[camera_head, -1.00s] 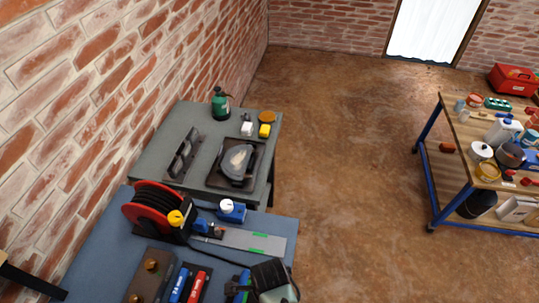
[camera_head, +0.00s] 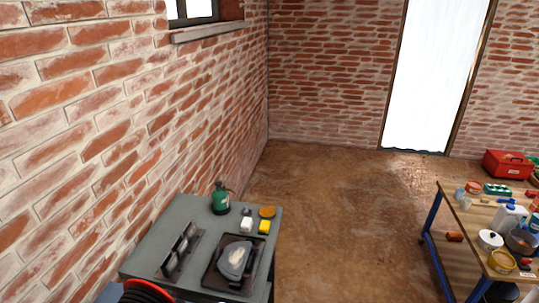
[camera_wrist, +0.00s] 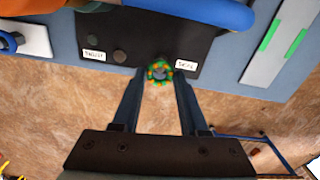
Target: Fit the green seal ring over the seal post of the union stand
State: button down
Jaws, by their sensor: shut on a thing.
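In the wrist view the two fingers of my gripper (camera_wrist: 160,74) reach forward with the green seal ring (camera_wrist: 160,66) between their tips. The ring is green with orange marks, and my gripper is shut on it. A dark plate (camera_wrist: 150,30) with two white labels lies just beyond the tips on a blue bench, and it looks like the union stand's base. The ring appears near the plate's edge, by the right label. I cannot make out the seal post or whether the ring is around it. The head view does not show my gripper or the ring.
A blue curved part (camera_wrist: 215,10) crosses above the plate. A grey strip with green marks (camera_wrist: 280,40) lies to the right. In the head view, a grey table (camera_head: 190,212) stands by the brick wall, a red reel (camera_head: 145,292) below it. Open floor (camera_head: 350,220) separates it from a wooden workbench.

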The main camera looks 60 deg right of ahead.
jog(key=shift+f+b, duration=0.7)
jog(key=shift+f, duration=0.35)
jog(key=shift+c, duration=1.8)
grip_release()
jog(key=shift+o, duration=0.4)
jog(key=shift+o, duration=1.2)
jog(key=shift+r, duration=0.1)
notch_tip(320, 180, up, 8)
jog(key=p, duration=0.8)
